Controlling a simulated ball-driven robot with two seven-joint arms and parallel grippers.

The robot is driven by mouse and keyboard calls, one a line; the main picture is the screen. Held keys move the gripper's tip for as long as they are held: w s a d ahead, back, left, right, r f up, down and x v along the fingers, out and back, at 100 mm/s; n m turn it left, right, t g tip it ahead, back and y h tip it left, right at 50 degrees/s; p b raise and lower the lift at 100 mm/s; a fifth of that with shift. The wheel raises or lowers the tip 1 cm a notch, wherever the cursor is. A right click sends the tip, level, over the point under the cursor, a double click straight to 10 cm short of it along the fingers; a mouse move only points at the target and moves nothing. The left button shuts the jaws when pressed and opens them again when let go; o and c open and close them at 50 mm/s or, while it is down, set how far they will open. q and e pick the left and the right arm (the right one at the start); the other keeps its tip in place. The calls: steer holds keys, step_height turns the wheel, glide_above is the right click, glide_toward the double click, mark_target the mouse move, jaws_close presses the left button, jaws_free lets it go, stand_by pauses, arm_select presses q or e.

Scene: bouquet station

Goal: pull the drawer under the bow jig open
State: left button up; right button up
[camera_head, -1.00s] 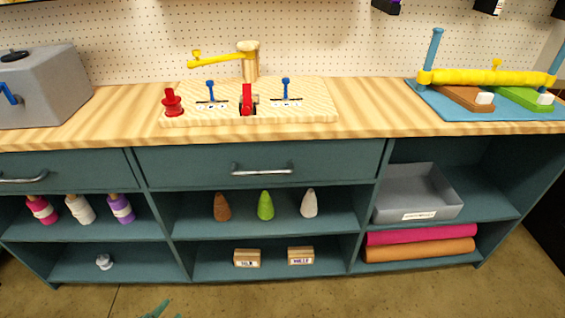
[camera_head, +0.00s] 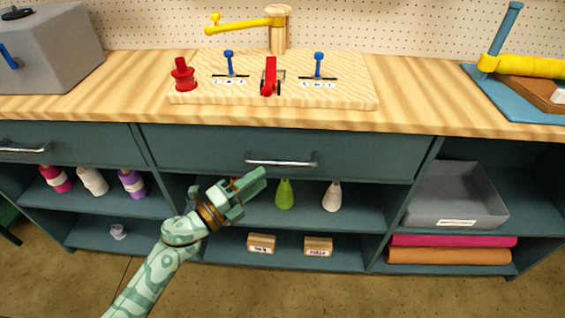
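The bow jig (camera_head: 330,92) is a pale wooden board with blue levers, a red lever, a red spool and a yellow arm, on the counter. The drawer (camera_head: 200,150) below it is a dark teal front, flush with the cabinet, with a silver bar handle (camera_head: 282,162). My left gripper (camera_head: 253,188) is green and comes in from the lower left. Its fingers are apart, with nothing seen between them. It is in front of the shelf, below and left of the handle, apart from it in the picture. My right gripper is not in view.
Another drawer handle (camera_head: 25,148) is at the left. A grey tray (camera_head: 455,197) and rolls sit at the right. The counter's front edge (camera_head: 300,124) overhangs the drawer.

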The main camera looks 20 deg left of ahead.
mark_target(282, 163)
arm_select(q)
steer(key=x, duration=0.8)
steer(key=shift+f+b, duration=0.1)
steer(key=shift+b, duration=0.3)
jaws_close()
